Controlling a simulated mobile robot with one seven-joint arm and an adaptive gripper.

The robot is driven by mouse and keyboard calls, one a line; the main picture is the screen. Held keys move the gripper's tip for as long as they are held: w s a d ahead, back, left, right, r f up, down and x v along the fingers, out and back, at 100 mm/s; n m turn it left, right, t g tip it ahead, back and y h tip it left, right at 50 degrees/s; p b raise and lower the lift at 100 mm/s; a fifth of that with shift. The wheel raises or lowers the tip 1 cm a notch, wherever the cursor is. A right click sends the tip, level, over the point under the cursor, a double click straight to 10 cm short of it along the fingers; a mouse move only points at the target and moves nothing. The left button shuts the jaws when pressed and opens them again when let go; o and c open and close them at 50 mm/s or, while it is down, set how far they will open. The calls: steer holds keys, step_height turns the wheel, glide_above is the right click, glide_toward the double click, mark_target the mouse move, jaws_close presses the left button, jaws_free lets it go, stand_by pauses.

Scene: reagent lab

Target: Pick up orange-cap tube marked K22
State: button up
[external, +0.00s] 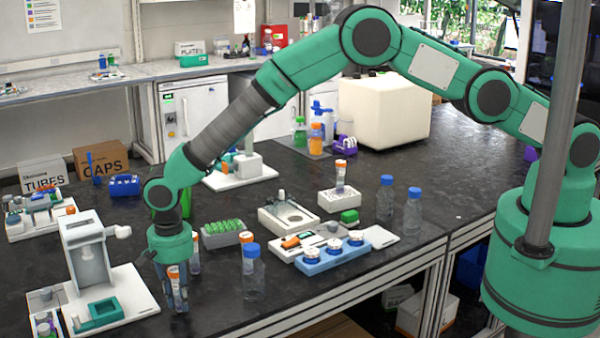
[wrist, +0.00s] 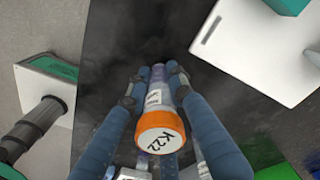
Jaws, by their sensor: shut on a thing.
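The orange-cap tube marked K22 (wrist: 160,130) is in the middle of the wrist view, its cap towards the camera and "K22" in black on the white cap top. Its clear body with a white label runs away between the fingers. My gripper (wrist: 153,82) is shut on the tube, with a blue finger along each side. In the external view my gripper (external: 176,290) points down at the front left of the bench, and the orange cap of the tube (external: 173,271) shows between the fingers. I cannot tell whether the tube's lower end touches the bench.
Another orange-cap tube (external: 195,252) stands just behind my gripper. A blue-cap bottle (external: 253,275) is close on the right. A white device with a green block (external: 103,312) is on the left. A green tube rack (external: 222,233) and blue holder (external: 333,258) lie farther right.

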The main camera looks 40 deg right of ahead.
mark_target(175, 269)
step_height(175, 269, up, 9)
steer(key=shift+r, duration=0.15)
stand_by(0.4)
